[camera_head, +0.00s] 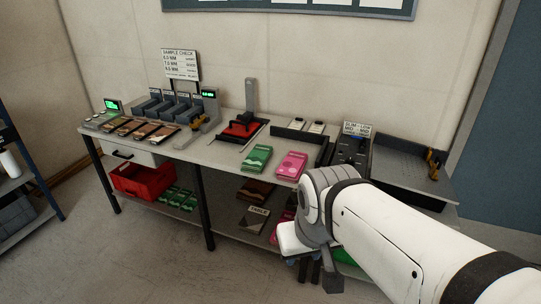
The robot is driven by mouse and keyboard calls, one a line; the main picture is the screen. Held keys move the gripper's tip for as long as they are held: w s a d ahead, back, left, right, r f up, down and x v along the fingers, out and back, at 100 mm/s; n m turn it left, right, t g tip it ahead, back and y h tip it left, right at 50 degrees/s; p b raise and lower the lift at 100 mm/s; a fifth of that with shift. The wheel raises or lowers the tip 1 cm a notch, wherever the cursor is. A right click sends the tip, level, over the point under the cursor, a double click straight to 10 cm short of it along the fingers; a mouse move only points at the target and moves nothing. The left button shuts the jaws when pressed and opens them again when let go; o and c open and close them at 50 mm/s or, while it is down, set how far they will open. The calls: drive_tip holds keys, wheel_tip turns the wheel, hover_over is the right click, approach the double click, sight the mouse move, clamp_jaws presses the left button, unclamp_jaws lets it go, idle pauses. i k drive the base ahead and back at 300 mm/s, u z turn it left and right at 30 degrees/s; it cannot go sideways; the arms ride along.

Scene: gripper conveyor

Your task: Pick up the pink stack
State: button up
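A pink stack (291,165) lies flat on the workbench top, near its front edge and just right of a green stack (257,158). More pink (286,217) shows on the lower shelf, partly hidden behind my arm. My gripper (317,272) hangs below and in front of the bench top, apart from the pink stack on top. Its dark fingers point down and are small and partly hidden, so I cannot tell whether they are open or shut.
The workbench (225,153) carries a red-based press (243,125), a row of grey gauges (178,105), brown samples (144,130) and a dark device (353,147). A red bin (143,180) sits below. A blue shelf rack (20,190) stands left. The floor in front is clear.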

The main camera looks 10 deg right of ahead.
sight(290, 170)
drive_tip(key=z, duration=0.1)
drive_tip(key=i, duration=1.65)
drive_tip(key=u, duration=0.1)
